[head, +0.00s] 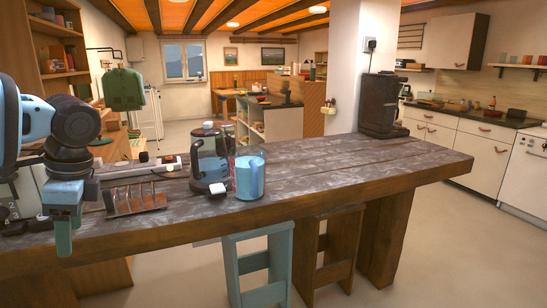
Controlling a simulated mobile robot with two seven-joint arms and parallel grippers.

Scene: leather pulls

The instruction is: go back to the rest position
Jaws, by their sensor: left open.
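My left gripper (64,222) hangs at the left of the head view, fingers pointing down, over the front edge of the wooden table (330,165). It is open and I see nothing held in it. One finger hides the other, so the gap between them does not show. The left arm comes in from the left edge. My right gripper is not in view.
A coffee machine (379,105) stands at the far end. The table's right half is mostly clear.

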